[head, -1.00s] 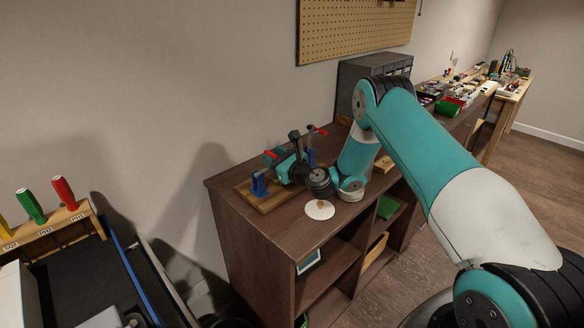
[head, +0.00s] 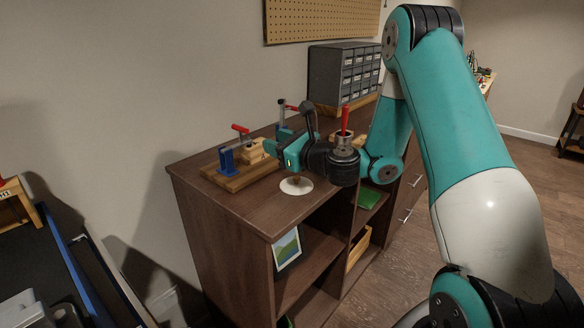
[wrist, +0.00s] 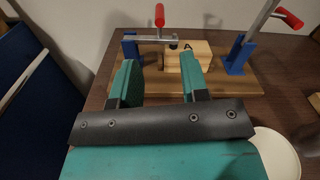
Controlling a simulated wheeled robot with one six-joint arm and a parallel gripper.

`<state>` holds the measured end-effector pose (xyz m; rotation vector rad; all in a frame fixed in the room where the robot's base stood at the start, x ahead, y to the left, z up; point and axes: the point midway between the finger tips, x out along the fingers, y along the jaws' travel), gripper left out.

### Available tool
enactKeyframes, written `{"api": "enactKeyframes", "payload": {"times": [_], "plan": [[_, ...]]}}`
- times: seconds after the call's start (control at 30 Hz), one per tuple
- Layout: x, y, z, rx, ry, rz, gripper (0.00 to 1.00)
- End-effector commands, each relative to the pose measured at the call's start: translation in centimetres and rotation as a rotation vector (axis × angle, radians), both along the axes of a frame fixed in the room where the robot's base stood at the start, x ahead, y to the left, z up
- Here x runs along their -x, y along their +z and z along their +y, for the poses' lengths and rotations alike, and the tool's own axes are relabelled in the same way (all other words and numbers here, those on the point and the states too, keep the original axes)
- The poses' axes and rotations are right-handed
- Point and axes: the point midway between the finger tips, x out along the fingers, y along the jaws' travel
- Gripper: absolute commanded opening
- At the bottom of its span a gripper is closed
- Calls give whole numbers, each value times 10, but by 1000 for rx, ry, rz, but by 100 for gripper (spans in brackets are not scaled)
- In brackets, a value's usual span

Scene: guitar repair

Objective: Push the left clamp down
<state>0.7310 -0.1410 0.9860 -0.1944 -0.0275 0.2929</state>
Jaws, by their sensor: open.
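The left clamp has a blue base (head: 227,160) and a red handle (head: 240,129). In the wrist view its base (wrist: 131,47) is at the left, its metal bar lies level with the tip over a wooden block (wrist: 188,68), and its red handle (wrist: 160,15) stands upright. My gripper (head: 268,148) is open and empty, to the right of the left clamp; in the wrist view its fingers (wrist: 158,68) point toward the block and clamp, apart from the handle. Whether the tip touches the block is unclear.
The right clamp (wrist: 240,52) has its bar and red handle raised at a slant. Both clamps stand on a wooden board (head: 235,179) on the brown cabinet. A white disc (head: 296,185) lies in front of it. A grey drawer unit (head: 343,72) stands behind.

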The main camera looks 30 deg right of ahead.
Motion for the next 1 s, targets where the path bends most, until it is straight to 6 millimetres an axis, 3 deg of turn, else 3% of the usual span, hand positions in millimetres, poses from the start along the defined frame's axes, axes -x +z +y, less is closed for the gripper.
{"api": "enactKeyframes", "payload": {"times": [0.03, 0.2, 0.4, 1.0], "plan": [[7, -8, -3, 1, -3, -2, 41], [28, -5, -9, 1, -2, -1, 41], [41, -2, -12, 1, 0, 0, 41], [43, 0, -9, 10, 9, 0, 41]]}}
